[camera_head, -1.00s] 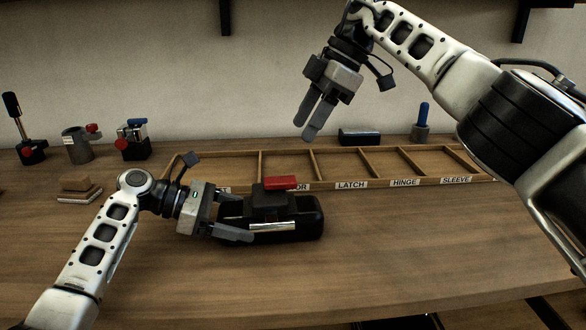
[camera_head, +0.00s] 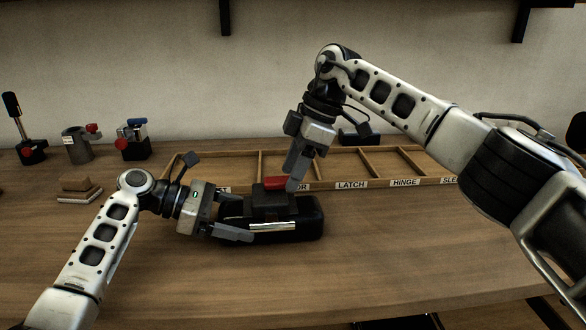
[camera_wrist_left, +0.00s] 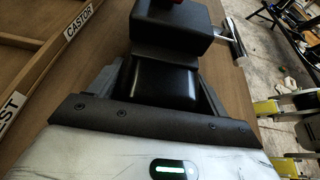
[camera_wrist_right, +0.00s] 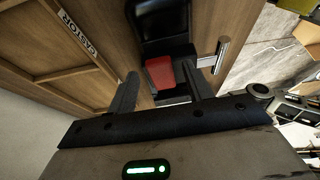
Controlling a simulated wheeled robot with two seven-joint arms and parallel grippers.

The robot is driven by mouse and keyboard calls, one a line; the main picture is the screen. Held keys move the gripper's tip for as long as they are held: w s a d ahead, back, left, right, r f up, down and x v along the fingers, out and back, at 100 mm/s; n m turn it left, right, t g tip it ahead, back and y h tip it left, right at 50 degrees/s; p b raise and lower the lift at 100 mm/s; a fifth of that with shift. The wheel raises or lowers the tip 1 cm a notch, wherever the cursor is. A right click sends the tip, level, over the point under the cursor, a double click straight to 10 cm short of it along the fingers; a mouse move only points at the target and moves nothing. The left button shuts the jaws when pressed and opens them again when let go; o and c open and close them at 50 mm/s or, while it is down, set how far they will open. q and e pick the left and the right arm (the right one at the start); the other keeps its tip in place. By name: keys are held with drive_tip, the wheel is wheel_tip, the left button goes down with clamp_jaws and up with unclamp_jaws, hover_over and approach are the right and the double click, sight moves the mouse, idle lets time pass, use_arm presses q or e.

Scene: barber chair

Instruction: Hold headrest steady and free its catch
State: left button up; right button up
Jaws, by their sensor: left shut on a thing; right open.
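The black headrest (camera_head: 306,216) lies on the wooden bench in front of the divided tray. A black block with a chrome bar (camera_head: 275,226) stands on it, topped by the red catch (camera_head: 272,183). My left gripper (camera_head: 232,218) is shut on the headrest's left end, one finger along each side, as the left wrist view (camera_wrist_left: 165,80) also shows. My right gripper (camera_head: 292,182) points down at the red catch, fingers apart. In the right wrist view the red catch (camera_wrist_right: 160,74) lies between and beyond the open fingertips (camera_wrist_right: 158,85); I cannot tell whether they touch it.
The labelled wooden tray (camera_head: 385,182) runs behind the headrest, its compartments empty where visible. A black part (camera_head: 360,137) sits behind it. Small fixtures (camera_head: 77,144) and stacked blocks (camera_head: 80,190) stand at the left. The bench front right is clear.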

drive_tip(key=shift+a+f, duration=0.1)
drive_tip(key=c, duration=1)
drive_tip(key=shift+w+n+g, duration=0.25)
drive_tip(key=shift+n+g, duration=0.05)
drive_tip(key=shift+n, duration=0.4)
drive_tip(key=o, duration=1)
drive_tip(key=shift+s+m, duration=0.1)
drive_tip(key=shift+m, duration=0.2)
